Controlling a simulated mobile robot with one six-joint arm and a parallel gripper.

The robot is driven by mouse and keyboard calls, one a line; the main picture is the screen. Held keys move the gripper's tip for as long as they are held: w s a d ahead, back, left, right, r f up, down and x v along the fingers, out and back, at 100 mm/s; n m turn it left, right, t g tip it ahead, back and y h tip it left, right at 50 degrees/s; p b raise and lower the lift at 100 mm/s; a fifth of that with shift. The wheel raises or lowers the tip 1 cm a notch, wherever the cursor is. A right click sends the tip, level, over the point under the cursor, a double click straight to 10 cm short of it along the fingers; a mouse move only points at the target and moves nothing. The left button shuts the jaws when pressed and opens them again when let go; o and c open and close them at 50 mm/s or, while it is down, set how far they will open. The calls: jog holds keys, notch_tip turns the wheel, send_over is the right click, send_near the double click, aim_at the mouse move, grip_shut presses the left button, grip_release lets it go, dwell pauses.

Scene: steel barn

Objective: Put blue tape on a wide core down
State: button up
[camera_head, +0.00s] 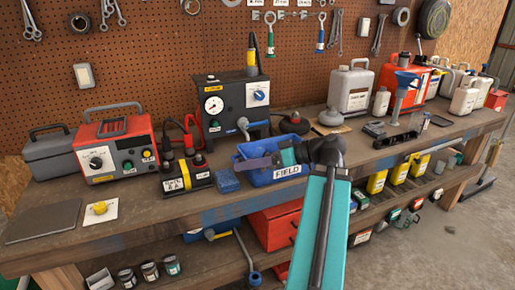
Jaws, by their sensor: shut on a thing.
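My gripper (268,160) reaches left from the end of my teal arm, over the blue bin labelled FIELD (290,181) on the workbench. It is shut on a small, dark blue-purple thing, seemingly the blue tape (252,163), held above the bin's left part. The tape's ring shape and core cannot be made out at this size. My arm hides the bin's right side, and my gripper hides part of its inside. I cannot tell whether the tape touches the bin's rim.
A blue block (228,182) and a black device (186,177) stand left of the bin. A black gauge box (234,105) stands behind. A blue funnel (404,90) and a black tray (394,142) are to the right. Bare bench top (150,205) shows at front left.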

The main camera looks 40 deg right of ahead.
jog(key=shift+w+d+p, duration=0.35)
jog(key=shift+d+p, duration=0.1)
jog(key=shift+p, duration=1.55)
jog(key=w+d+f+p, duration=0.1)
jog(key=w+d+p, duration=0.1)
jog(key=w+d, duration=0.6)
jog(key=d, duration=0.2)
jog(key=shift+d+f, duration=0.3)
jog(key=shift+f+p, duration=0.65)
jog(key=shift+f, duration=1.05)
jog(key=shift+f+b, duration=0.4)
jog(key=o, duration=0.9)
